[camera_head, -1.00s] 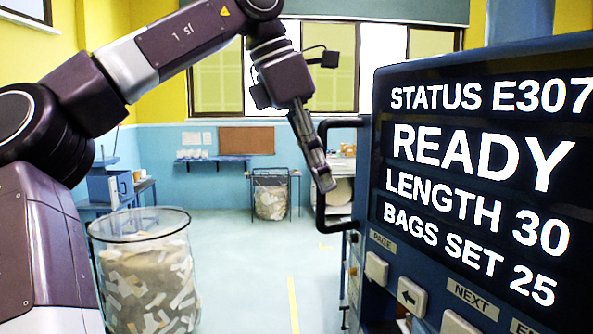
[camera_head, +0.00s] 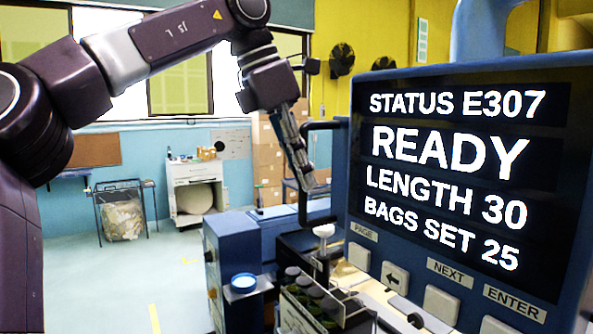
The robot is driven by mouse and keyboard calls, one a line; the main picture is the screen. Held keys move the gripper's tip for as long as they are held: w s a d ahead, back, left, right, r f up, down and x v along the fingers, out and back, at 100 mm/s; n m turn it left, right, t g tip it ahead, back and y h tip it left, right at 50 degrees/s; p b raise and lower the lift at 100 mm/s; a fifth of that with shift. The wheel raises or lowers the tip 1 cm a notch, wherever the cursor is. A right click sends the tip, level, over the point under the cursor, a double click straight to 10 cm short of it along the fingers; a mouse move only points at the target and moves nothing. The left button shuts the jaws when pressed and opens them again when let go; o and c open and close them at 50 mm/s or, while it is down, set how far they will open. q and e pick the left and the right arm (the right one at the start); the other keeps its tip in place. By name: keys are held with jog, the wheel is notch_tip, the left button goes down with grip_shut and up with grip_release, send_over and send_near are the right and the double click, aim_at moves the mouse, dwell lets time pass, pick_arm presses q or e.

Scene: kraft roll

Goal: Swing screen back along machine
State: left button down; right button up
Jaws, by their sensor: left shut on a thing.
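The screen (camera_head: 455,180) fills the right of the head view, a blue-framed panel with white text reading STATUS E307, READY, LENGTH 30, BAGS SET 25. A dark bar handle (camera_head: 303,170) stands out from its left edge. My left gripper (camera_head: 306,183) comes down from above and is shut on the handle; the fingertips are small in view. The blue machine (camera_head: 238,250) stands below and behind the screen, which hides part of it. My right gripper is not in view.
A rack with several bottles (camera_head: 310,300) sits on the machine under the screen. A white cabinet (camera_head: 195,185) and a wire waste basket (camera_head: 122,218) stand by the far wall. Stacked cartons (camera_head: 268,160) are behind the machine. The floor at left is clear.

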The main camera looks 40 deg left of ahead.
pick_arm(q)
jog(key=shift+w+r, duration=0.15)
jog(key=shift+w, duration=0.1)
